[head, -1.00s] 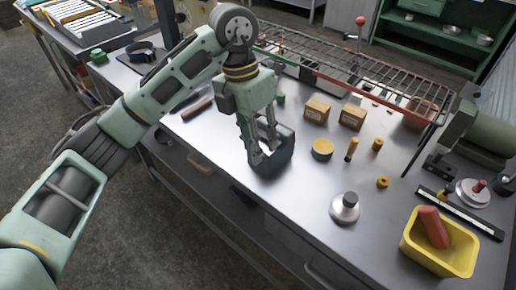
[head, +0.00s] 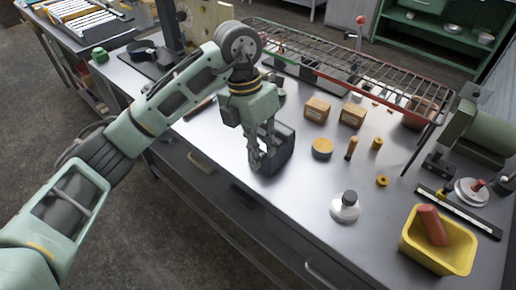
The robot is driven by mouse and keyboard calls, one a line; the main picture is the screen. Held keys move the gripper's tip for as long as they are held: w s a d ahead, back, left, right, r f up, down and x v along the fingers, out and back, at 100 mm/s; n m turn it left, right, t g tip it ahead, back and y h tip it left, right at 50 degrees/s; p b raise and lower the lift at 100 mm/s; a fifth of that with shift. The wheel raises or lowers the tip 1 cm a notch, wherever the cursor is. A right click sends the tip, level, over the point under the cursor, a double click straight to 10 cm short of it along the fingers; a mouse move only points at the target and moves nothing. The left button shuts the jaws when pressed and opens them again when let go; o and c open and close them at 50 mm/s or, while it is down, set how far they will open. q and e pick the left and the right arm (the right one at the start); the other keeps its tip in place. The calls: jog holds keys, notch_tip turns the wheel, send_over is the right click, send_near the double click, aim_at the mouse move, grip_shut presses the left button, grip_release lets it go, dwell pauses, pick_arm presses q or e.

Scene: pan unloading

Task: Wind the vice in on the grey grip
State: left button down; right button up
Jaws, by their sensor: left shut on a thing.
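My left gripper (head: 263,152) is over the near edge of the metal bench, fingers pointing down. It is shut on a dark block-like thing (head: 281,155), which sits at or just above the bench top. The fingers cover part of this thing, and I cannot tell whether it is the vice or what its jaws hold. I cannot pick out the grey grip with certainty. My right gripper is not in view.
On the bench (head: 300,205) are two cardboard boxes (head: 317,110), a yellow disc (head: 322,148), a silver-based knob (head: 345,206) and a yellow bin (head: 437,255) holding a red cylinder. A wire rack (head: 350,70) runs along the back. A green machine (head: 483,128) stands at right.

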pick_arm(q)
jog(key=shift+s+d+f+t+y+b, duration=0.3)
jog(key=shift+d+f+t+y+b, duration=0.25)
jog(key=shift+y+b, duration=0.5)
jog(key=shift+s+r+t, duration=0.1)
jog(key=shift+r+t, duration=0.05)
jog(key=shift+t, duration=0.1)
jog(key=c, duration=1.8)
grip_release()
jog(key=shift+c, duration=0.2)
jog(key=shift+r, duration=0.1)
notch_tip(320, 180, up, 12)
jog(key=shift+s+d, duration=0.15)
jog(key=shift+d, duration=0.05)
